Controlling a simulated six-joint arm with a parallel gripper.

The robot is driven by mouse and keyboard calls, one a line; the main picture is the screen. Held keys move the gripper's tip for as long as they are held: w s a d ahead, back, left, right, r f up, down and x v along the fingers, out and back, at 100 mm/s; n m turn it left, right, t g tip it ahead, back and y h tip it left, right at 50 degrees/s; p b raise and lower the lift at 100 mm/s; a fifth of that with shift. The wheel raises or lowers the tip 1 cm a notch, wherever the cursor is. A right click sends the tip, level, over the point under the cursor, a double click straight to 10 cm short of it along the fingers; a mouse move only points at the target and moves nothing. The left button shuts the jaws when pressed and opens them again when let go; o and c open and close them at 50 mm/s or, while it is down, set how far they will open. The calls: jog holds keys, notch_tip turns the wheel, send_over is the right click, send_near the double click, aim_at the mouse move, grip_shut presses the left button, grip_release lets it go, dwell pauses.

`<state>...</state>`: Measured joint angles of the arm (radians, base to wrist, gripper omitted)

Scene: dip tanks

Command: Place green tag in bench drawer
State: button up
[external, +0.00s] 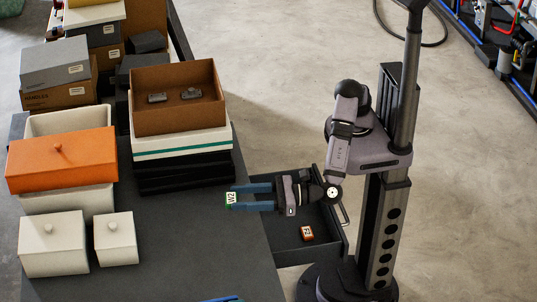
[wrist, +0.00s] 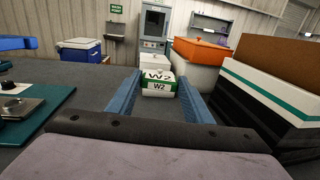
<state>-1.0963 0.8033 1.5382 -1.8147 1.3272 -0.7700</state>
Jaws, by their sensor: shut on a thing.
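The green tag (external: 230,200), with a white face marked W2, is held between the blue fingertips of my gripper (external: 237,198). My gripper is shut on it, above the right edge of the dark bench. In the wrist view, the green tag (wrist: 158,93) sits between the two fingertips (wrist: 159,82). The bench drawer (external: 290,253) is pulled open on the bench's right side, below and to the right of the tag. My wrist hides part of the drawer. An orange tag (external: 307,233) lies inside the drawer.
A brown open box (external: 178,113) with small grey parts stands on a white and black stack near my gripper. An orange lidded bin (external: 62,160) and white lidded boxes (external: 52,245) stand to the left.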

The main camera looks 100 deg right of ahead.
jog(key=b, duration=0.9)
send_over(245, 250)
notch_tip(245, 250, down, 10)
jog(key=shift+d, duration=0.1)
jog(key=shift+f+p, duration=0.5)
jog(key=shift+f, duration=4.25)
jog(key=shift+f, duration=0.15)
jog(key=shift+f, duration=0.1)
jog(key=o, duration=1.1)
